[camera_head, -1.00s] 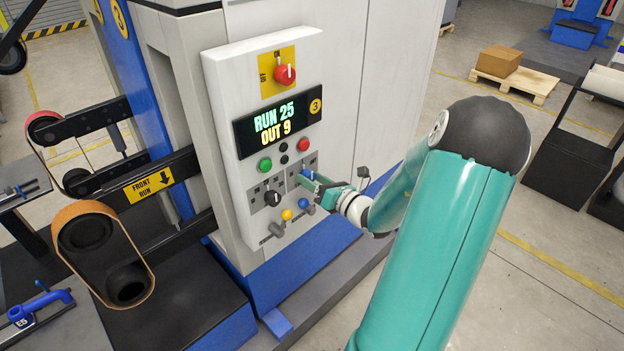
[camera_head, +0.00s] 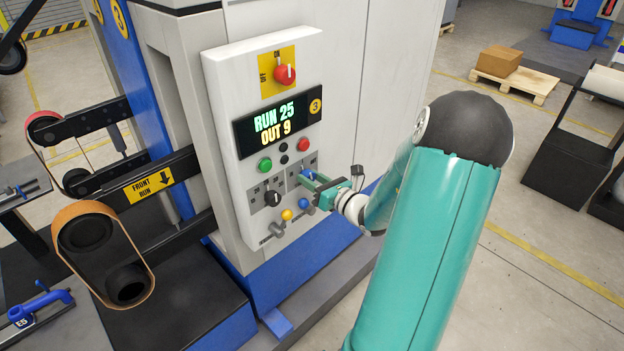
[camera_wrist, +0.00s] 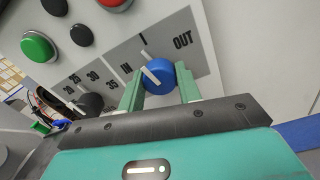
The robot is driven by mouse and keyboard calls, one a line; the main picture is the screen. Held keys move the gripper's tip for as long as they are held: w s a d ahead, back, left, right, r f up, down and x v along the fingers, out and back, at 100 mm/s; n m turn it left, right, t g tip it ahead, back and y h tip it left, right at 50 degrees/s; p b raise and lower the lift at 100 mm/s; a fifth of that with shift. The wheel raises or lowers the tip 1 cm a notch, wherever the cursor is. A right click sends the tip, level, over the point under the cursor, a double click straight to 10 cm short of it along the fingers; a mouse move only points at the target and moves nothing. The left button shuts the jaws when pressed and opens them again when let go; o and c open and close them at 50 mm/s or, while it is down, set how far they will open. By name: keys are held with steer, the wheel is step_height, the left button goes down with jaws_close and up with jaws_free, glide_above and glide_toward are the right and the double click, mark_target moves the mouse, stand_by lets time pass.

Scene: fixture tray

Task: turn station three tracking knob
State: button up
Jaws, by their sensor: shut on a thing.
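The blue tracking knob (camera_wrist: 158,76) sits on a grey plate marked IN, a centre line and OUT. Its white pointer aims between IN and the centre line in the wrist view. My gripper (camera_wrist: 159,88) is shut on the knob, one green finger on each side. In the head view my gripper (camera_head: 312,182) reaches the white control panel (camera_head: 222,70) from the right and covers part of the knob (camera_head: 306,174). The panel display (camera_head: 278,121) reads RUN 25, OUT 9, beside a yellow number 3 badge.
A black numbered knob (camera_head: 272,199) is left of the tracking knob. A red switch (camera_head: 285,74) is at the top.

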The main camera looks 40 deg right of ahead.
steer(key=shift+n, duration=1)
steer(key=o, duration=1)
steer(key=s, duration=1.3)
steer(key=shift+s+d, duration=0.35)
steer(key=shift+s, duration=0.05)
steer(key=shift+r, duration=0.1)
